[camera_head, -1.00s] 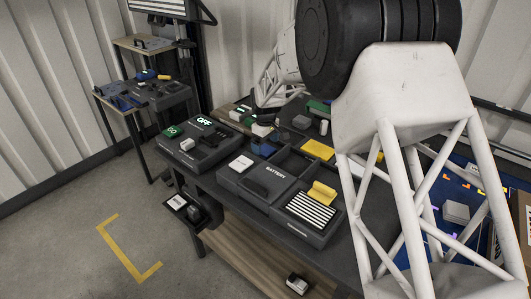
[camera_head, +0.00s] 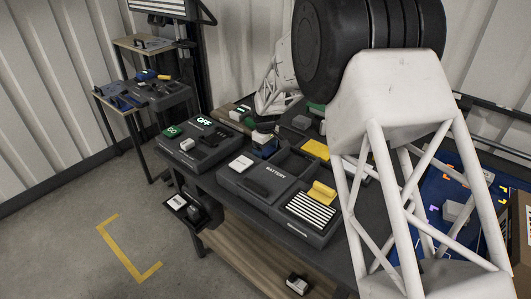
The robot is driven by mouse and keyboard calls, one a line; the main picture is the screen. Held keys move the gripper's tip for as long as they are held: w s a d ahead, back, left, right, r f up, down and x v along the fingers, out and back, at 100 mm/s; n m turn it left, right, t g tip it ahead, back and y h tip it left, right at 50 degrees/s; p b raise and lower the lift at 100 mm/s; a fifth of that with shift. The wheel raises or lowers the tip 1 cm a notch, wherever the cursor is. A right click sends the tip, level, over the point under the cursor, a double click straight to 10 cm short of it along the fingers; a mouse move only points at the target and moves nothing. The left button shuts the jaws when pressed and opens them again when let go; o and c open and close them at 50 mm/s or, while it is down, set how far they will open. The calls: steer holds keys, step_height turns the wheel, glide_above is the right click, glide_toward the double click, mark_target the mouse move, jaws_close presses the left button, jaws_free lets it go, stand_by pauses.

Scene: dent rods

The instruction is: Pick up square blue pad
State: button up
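A small blue piece (camera_head: 266,151), which may be the square blue pad, shows on the table behind the battery box, with a pale grey block (camera_head: 263,138) at its back edge. It is too small to tell its exact shape. My arm comes down from the upper right, and its white lattice link (camera_head: 273,92) ends behind the blue piece. I cannot make out my gripper's fingers, or whether they touch anything.
The battery box (camera_head: 262,191) has a striped panel (camera_head: 311,211) and a yellow pad (camera_head: 322,192). The OFF box (camera_head: 188,151) stands to its left. Another yellow pad (camera_head: 315,149) lies behind. My large arm link covers the table's right part, partly hiding a blue mat (camera_head: 433,190).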

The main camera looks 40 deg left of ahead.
mark_target(266, 149)
steer(key=c, duration=0.7)
steer(key=shift+r, duration=0.15)
step_height(266, 149, up, 10)
stand_by(0.4)
stand_by(0.4)
